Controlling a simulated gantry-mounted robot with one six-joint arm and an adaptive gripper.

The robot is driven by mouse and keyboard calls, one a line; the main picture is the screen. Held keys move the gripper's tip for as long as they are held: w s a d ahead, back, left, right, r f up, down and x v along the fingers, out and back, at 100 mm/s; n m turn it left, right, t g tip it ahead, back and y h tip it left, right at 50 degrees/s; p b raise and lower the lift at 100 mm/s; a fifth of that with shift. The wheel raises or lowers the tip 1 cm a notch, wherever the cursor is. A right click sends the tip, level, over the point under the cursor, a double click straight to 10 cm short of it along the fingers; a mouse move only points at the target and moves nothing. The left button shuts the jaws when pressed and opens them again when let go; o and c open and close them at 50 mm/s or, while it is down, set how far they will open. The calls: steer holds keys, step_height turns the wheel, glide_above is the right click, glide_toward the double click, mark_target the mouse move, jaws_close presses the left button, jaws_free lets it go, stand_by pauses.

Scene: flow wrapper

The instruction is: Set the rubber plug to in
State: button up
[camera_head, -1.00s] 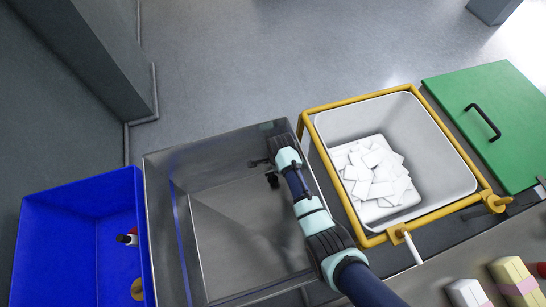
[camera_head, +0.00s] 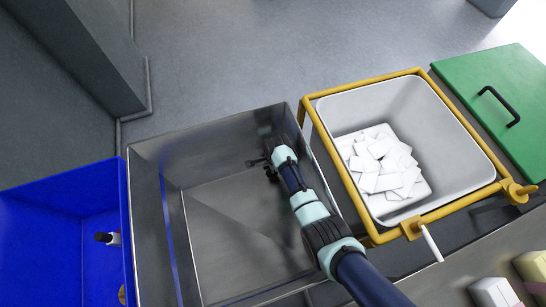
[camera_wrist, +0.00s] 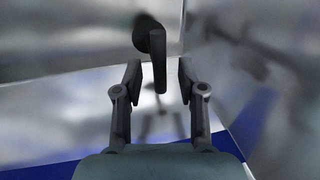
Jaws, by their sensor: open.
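My gripper (camera_head: 265,168) is inside the metal basin (camera_head: 215,135), near its back right corner. In the wrist view my gripper (camera_wrist: 159,77) is open, with its two dark fingers spread apart. A dark round piece with a straight bar (camera_wrist: 159,60) stands out against the metal wall ahead. The bar hangs down into the gap between the fingertips in the picture, with space on both sides. I cannot tell whether this dark piece is the rubber plug or how deep it sits. In the head view it is not clearly distinguishable from my gripper.
A blue bin (camera_head: 65,185) left of the basin holds a black-and-white item (camera_head: 108,238). Right of the basin, a white tub (camera_head: 455,150) in a yellow frame (camera_head: 310,110) holds white pieces (camera_head: 385,165). A green lid (camera_head: 505,75) lies beyond. The basin walls enclose my gripper.

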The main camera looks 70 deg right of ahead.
jaws_close()
steer(key=f+b, duration=0.1)
steer(key=f, duration=0.1)
steer(key=f+b, duration=0.2)
steer(key=shift+s+a+f, duration=0.15)
steer(key=shift+a+f, duration=0.05)
steer(key=shift+f, duration=0.1)
jaws_free()
steer(key=shift+d, duration=0.15)
steer(key=shift+r, duration=0.1)
